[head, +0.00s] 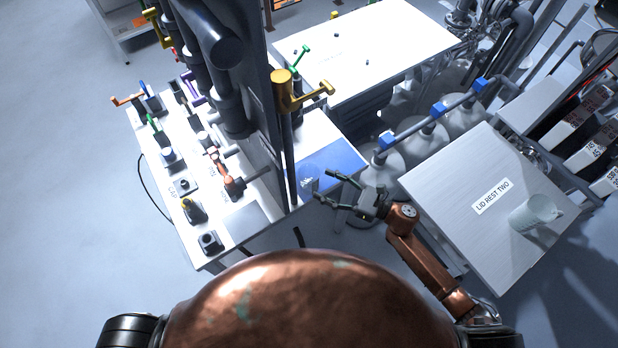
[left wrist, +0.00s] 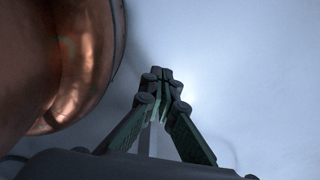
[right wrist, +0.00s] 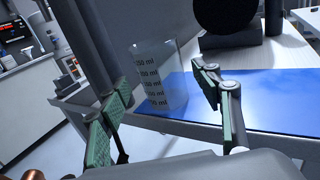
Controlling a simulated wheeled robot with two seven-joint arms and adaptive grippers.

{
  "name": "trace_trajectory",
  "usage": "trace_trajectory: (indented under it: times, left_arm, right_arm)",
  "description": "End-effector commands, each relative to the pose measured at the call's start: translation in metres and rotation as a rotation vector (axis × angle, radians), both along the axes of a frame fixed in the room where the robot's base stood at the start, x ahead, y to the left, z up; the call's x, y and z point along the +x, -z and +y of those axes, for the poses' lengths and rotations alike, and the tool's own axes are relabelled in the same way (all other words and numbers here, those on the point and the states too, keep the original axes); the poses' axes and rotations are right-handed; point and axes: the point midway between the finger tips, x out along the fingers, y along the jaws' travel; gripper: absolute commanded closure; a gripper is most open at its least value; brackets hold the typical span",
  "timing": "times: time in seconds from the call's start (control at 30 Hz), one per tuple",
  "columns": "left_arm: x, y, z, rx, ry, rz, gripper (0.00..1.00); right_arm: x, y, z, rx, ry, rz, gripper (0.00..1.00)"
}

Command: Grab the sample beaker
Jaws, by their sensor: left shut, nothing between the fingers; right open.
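The sample beaker (right wrist: 158,82) is clear, with dark millilitre marks, and stands upright at the edge of a blue mat (right wrist: 265,100) in the right wrist view. The mat also shows in the head view (head: 340,163), where I cannot clearly make out the beaker. My right gripper (head: 324,186) is open at the mat's near edge. In the right wrist view its fingers frame the beaker, one on each side, with visible gaps; the beaker looks ahead of the fingertips. My left gripper (left wrist: 163,80) is shut and empty, pointing over pale floor.
A dark column with a yellow-handled valve (head: 287,92) rises beside the mat. A side table (head: 450,190) labelled LID REST TWO stands at right, bearing a pale cup (head: 535,213). White vessels (head: 385,168) stand behind my right gripper. A white bench (head: 180,215) with several fittings is at left.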

Motion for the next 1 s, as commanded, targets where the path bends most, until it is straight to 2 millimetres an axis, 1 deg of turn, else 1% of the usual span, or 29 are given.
trace_trajectory:
  times: [0.03, 0.2, 0.3, 0.47, 0.9, 1.0]
  left_arm:
    - [0.002, -0.002, 0.0, 0.0, 0.001, -0.003, 1.0]
    - [0.01, -0.005, 0.0, -0.001, 0.002, -0.013, 1.0]
    - [0.016, -0.006, -0.001, -0.001, 0.003, -0.02, 1.0]
    - [0.019, -0.005, -0.001, -0.002, 0.005, -0.024, 1.0]
    - [0.014, -0.005, -0.001, -0.001, 0.004, -0.018, 1.0]
    - [0.013, -0.005, -0.001, -0.001, 0.003, -0.016, 1.0]
  right_arm:
    - [0.003, -0.003, 0.008, 0.003, -0.002, -0.003, 0.41]
    - [0.013, -0.003, 0.032, 0.003, -0.003, 0.0, 0.41]
    - [0.016, -0.001, 0.036, 0.002, -0.002, 0.001, 0.41]
    - [0.016, -0.001, 0.037, 0.001, -0.003, 0.002, 0.41]
    - [0.016, -0.001, 0.037, 0.002, -0.004, 0.001, 0.71]
    - [0.016, -0.001, 0.037, 0.003, -0.004, 0.001, 0.76]
